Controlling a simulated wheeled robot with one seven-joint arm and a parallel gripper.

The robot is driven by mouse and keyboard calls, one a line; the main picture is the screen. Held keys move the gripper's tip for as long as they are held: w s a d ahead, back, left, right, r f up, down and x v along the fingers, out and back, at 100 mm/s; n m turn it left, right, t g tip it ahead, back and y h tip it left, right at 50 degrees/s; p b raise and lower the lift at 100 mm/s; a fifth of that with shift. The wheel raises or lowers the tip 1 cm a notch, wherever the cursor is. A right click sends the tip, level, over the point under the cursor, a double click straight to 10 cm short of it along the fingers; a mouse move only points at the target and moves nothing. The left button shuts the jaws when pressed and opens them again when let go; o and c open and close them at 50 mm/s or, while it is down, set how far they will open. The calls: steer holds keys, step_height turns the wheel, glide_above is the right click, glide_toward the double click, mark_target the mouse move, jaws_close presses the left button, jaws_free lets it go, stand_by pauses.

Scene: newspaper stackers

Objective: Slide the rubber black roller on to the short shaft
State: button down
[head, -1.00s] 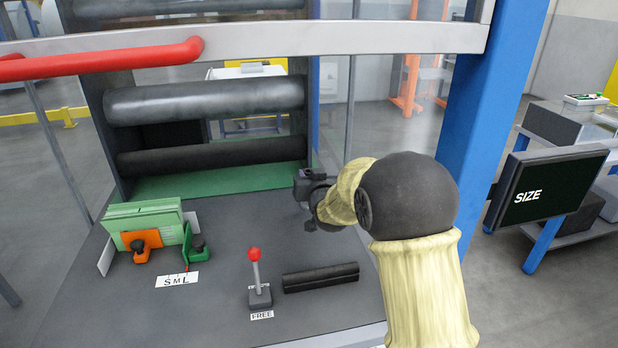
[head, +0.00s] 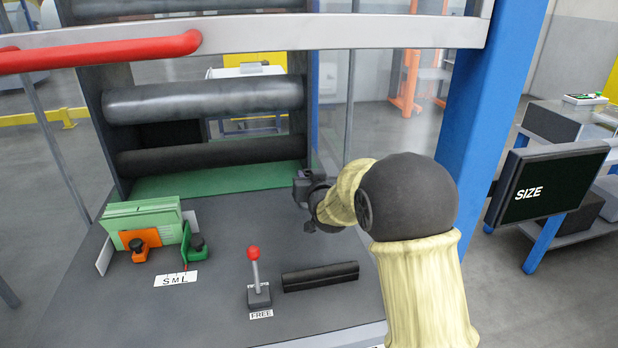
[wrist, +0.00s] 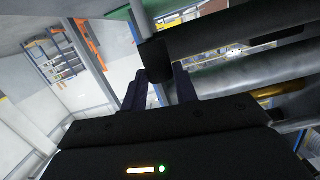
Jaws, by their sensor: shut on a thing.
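My gripper (head: 308,198) is at the right of the machine, above the grey deck and near the right end of the lower dark roller. In the wrist view its two fingers (wrist: 160,92) are shut on a short black piece (wrist: 155,60), which looks like the rubber black roller. In the head view this piece is hard to make out against the dark gripper. I cannot pick out the short shaft for certain. In the wrist view the held piece overlaps the near end of a long dark roller (wrist: 235,32); I cannot tell whether they touch.
A grey roller (head: 205,100) lies above the lower dark roller (head: 215,155). On the deck (head: 215,290) stand a red-knobbed lever (head: 255,270), a black ridged bar (head: 320,277) and a green stack (head: 145,217). A blue post (head: 480,130) is at right; a rail (head: 340,38) crosses above.

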steer(key=shift+f+b, duration=1.15)
steer(key=shift+f, duration=0.2)
stand_by(0.9)
steer(key=c, duration=1)
jaws_free()
steer(key=shift+v, duration=3.8)
step_height(320, 180, up, 10)
steer(key=p, duration=1)
steer(key=shift+w, duration=0.1)
